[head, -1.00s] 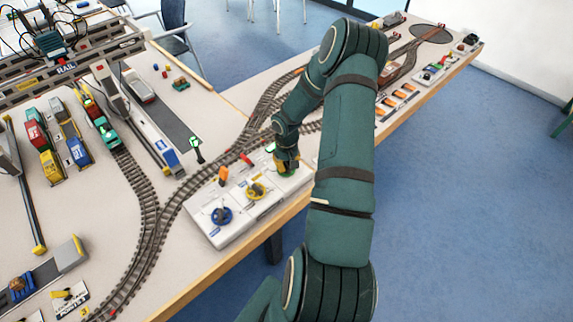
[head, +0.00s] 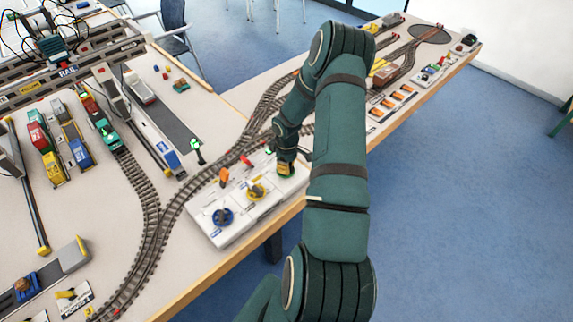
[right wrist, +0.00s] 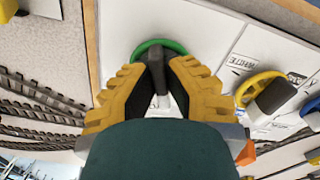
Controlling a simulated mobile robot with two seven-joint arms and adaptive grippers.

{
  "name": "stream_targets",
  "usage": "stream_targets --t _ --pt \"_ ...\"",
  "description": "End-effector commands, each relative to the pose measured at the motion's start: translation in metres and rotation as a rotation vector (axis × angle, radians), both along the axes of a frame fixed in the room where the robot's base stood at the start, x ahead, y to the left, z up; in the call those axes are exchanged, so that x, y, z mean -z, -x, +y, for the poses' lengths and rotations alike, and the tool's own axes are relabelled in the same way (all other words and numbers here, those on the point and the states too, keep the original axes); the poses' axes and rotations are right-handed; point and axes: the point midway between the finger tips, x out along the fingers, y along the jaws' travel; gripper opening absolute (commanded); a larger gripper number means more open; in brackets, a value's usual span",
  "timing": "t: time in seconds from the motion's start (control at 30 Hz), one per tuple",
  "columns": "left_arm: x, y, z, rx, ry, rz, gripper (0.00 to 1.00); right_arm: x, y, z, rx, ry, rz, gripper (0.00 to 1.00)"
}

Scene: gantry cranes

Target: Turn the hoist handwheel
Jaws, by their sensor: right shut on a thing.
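A white control panel (head: 236,224) at the table's front edge carries a blue handwheel (head: 222,217), a yellow handwheel (head: 256,192) and a green handwheel (right wrist: 143,48). I cannot read which one is marked hoist. My right gripper (head: 285,168) reaches down to the green one, at the panel's right end. In the right wrist view its yellow fingers (right wrist: 160,82) are closed around the dark knob (right wrist: 156,50) on the green wheel. The fingers hide much of that wheel. The yellow wheel (right wrist: 258,88) stands to the right there. My left gripper is not in view.
An orange lever (head: 223,176) and a red lever (head: 246,161) stand behind the handwheels. Model track (head: 150,215) curves past the panel. A grey gantry crane (head: 75,65) and toy wagons (head: 75,145) stand at the left. Open floor lies at the right.

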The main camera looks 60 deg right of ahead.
Motion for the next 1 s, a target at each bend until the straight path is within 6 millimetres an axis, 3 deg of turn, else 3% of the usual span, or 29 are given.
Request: stream_targets --t 0.5,1.0 --pt "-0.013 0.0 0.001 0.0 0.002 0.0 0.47 0.001 0.001 -0.001 -0.381 -0.002 0.003 0.0" --pt "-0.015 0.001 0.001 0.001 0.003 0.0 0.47 0.002 0.001 -0.001 -0.477 -0.003 0.003 0.0"
